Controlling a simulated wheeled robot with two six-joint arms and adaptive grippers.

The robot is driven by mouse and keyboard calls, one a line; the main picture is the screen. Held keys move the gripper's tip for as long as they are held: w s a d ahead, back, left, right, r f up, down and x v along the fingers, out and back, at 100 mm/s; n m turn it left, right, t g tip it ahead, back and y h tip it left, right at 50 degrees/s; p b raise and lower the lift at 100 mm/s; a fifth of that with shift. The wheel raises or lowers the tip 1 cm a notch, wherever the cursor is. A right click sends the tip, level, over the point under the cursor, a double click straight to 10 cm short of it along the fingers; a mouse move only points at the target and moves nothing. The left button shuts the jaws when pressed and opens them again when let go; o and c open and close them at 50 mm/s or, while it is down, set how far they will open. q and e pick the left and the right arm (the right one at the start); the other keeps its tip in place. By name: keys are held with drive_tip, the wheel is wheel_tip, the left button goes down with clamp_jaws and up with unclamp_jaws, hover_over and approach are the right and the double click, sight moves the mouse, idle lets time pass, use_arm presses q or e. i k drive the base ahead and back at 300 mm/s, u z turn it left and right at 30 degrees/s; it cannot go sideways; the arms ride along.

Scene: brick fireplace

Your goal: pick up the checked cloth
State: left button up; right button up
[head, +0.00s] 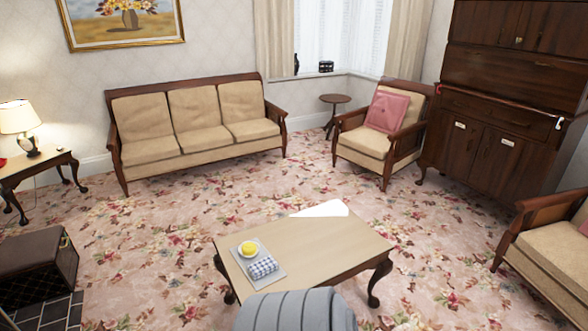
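The checked cloth (263,267) is a small, folded, blue-and-white bundle. It lies on a grey tray or mat (272,281) on the left part of the low wooden table (335,240). A yellow round thing (249,247), perhaps fruit on a small dish, sits just behind the cloth on the same mat. Neither of my grippers is in the head view, and nothing touches the cloth.
A grey ribbed rounded thing (295,312) hides part of the table's near edge. A white flat shape (322,209) shows at its far edge. A sofa (195,120), armchair (360,140) and dark cabinet (490,130) stand behind. Flowered carpet (150,235) is open left of the table.

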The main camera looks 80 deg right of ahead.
sight(266, 266)
drive_tip(key=z, duration=2.5)
